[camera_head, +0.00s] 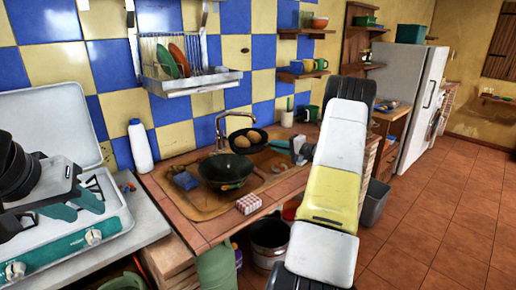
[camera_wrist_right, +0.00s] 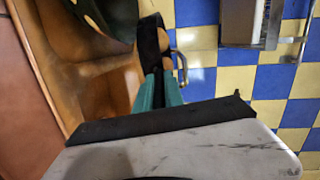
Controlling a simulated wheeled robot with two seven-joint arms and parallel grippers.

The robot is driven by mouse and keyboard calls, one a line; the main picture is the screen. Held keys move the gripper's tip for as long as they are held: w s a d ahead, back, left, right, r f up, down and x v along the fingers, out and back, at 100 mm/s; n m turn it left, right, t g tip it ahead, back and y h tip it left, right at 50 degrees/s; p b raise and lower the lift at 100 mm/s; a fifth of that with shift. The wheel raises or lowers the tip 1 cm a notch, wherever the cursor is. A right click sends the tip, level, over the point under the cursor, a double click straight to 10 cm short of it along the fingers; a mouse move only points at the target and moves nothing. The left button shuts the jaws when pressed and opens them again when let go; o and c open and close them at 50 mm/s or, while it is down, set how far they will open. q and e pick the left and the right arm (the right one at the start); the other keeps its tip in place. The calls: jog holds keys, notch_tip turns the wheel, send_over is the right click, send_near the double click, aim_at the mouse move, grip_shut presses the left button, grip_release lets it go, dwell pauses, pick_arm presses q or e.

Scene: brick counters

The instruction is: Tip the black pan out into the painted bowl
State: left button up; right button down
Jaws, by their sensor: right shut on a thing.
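The black pan (camera_head: 264,137) holds two round brown pieces of food (camera_head: 249,138) and is above the sink, behind and to the right of the painted bowl. My right gripper (camera_head: 297,147) is shut on the pan's handle; the right wrist view also shows the pan (camera_wrist_right: 148,35) beyond the teal fingers (camera_wrist_right: 157,88). The dark green painted bowl (camera_head: 225,172) stands upright in the sink area, its inside looking empty. It shows partly at the top of the right wrist view (camera_wrist_right: 118,16). My left gripper (camera_head: 88,199) is over the stove, away from both; its jaw gap is unclear.
A faucet (camera_head: 219,125) rises behind the bowl. A blue sponge (camera_head: 185,180) lies left of it, and a red-and-white checked box (camera_head: 248,203) stands at the counter's front edge. A white bottle (camera_head: 141,145) stands at left. A dish rack (camera_head: 195,80) hangs above.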

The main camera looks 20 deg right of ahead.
jog(key=shift+s+a+r+n+t, duration=0.1)
jog(key=shift+a+r+n+t, duration=0.05)
jog(key=shift+r+n, duration=0.45)
jog(key=shift+a+r+n+t, duration=0.1)
jog(key=shift+r+n+t, duration=0.05)
jog(key=shift+r+n, duration=0.4)
jog(key=s+a+n+t, duration=0.2)
jog(key=s+a+n, duration=0.6)
jog(key=a+n, duration=0.4)
jog(key=shift+a+r+n+y, duration=0.3)
jog(key=shift+r+n, duration=0.15)
jog(key=shift+n, duration=2.4)
jog(key=shift+r, duration=0.1)
